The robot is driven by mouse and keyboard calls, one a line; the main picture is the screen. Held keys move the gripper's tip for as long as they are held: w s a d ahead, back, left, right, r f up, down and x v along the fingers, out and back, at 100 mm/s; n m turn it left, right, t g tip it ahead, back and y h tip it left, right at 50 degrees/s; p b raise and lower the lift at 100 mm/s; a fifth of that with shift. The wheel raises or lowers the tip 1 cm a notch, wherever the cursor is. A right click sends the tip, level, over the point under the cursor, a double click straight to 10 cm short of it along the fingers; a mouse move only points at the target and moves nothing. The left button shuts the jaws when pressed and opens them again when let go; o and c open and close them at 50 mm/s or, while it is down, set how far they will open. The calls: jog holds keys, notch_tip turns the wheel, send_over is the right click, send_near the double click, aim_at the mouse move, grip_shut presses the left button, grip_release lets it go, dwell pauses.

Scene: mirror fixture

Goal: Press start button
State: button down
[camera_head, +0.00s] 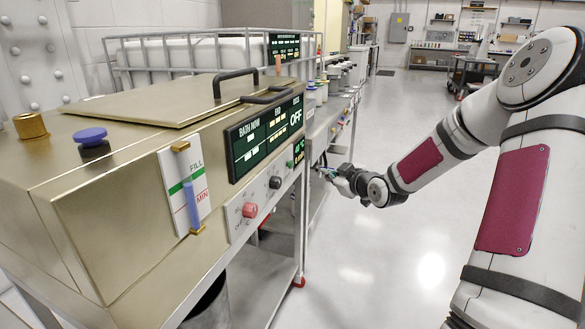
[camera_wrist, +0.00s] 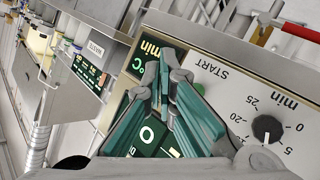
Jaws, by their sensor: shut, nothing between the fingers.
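The green start button (camera_wrist: 198,88) shows in the wrist view just below the word START, close beside my fingers and partly covered by them. In the head view a small green spot (camera_head: 289,164) on the front panel, right of the black knob (camera_head: 275,182), looks like the same button. My gripper (camera_head: 326,173) is out in front of the panel, to the right of the button in the head view. In the wrist view my gripper (camera_wrist: 176,78) has its fingertips together, with nothing held. I cannot tell the exact gap between fingertips and panel.
The metal bath machine (camera_head: 110,230) fills the left, with a dark display (camera_head: 262,138) reading OFF and a red knob (camera_head: 250,210). A minute dial (camera_wrist: 267,128) sits near the button. A blue-tubed level gauge (camera_head: 191,205) is on the front. Floor (camera_head: 385,260) to the right is clear.

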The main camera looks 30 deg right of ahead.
jog(key=w+a+b, duration=0.3)
jog(key=w+a, duration=0.1)
jog(key=w, duration=0.2)
jog(key=shift+a, duration=0.35)
dwell(1.2)
jog(key=shift+w+a+b, duration=0.2)
jog(key=shift+w+b, duration=0.05)
jog(key=shift+b, duration=0.2)
jog(key=shift+w+a+b, duration=0.3)
jog(key=shift+w+a, duration=0.1)
jog(key=shift+w, duration=0.05)
dwell(0.8)
jog(key=shift+s+d, duration=0.1)
dwell(0.3)
jog(key=shift+s+d+p, duration=0.35)
jog(key=shift+s+d, duration=0.15)
jog(key=shift+s, duration=0.15)
jog(key=shift+s+d+p, duration=0.6)
jog(key=shift+s+d, duration=0.2)
jog(key=shift+s, duration=0.2)
jog(key=shift+s+d+p, duration=0.55)
jog(key=shift+s+d, duration=0.2)
jog(key=shift+s, duration=0.25)
